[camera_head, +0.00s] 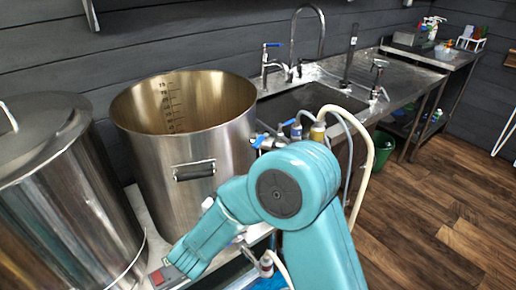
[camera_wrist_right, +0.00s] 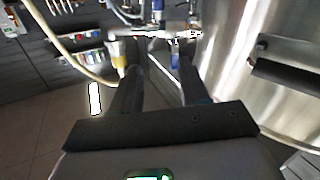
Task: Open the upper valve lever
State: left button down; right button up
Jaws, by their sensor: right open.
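Several small blue-handled valve levers (camera_head: 262,139) sit on the metal fittings just right of the open steel pot. I cannot tell for sure which is the upper one. In the right wrist view, a blue lever part (camera_wrist_right: 175,54) shows near the fingertips, below a pale horizontal pipe (camera_wrist_right: 160,34). My right gripper (camera_wrist_right: 160,60) is open, its two dark fingers pointing toward these fittings. I cannot tell whether a finger touches the lever. In the head view my teal right arm hides its own gripper and part of the fittings. My left gripper is in neither view.
The open steel pot (camera_head: 196,148) stands close left of the fittings, with a lidded pot (camera_head: 62,205) further left. A pale hose (camera_head: 367,160) loops down on the right, beside a yellowish fitting (camera_head: 318,131). A sink (camera_head: 312,99) lies behind. The wooden floor at right is clear.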

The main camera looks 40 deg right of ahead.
aim_at(258, 141)
notch_tip(258, 141, up, 4)
jog(key=a+m+t, duration=0.1)
jog(key=a+t, duration=0.1)
jog(key=a, duration=0.1)
jog(key=x, duration=1)
jog(key=p+x, duration=0.1)
jog(key=x, duration=0.5)
jog(key=shift+w+f, duration=0.2)
jog(key=shift+f, duration=0.05)
grip_shut()
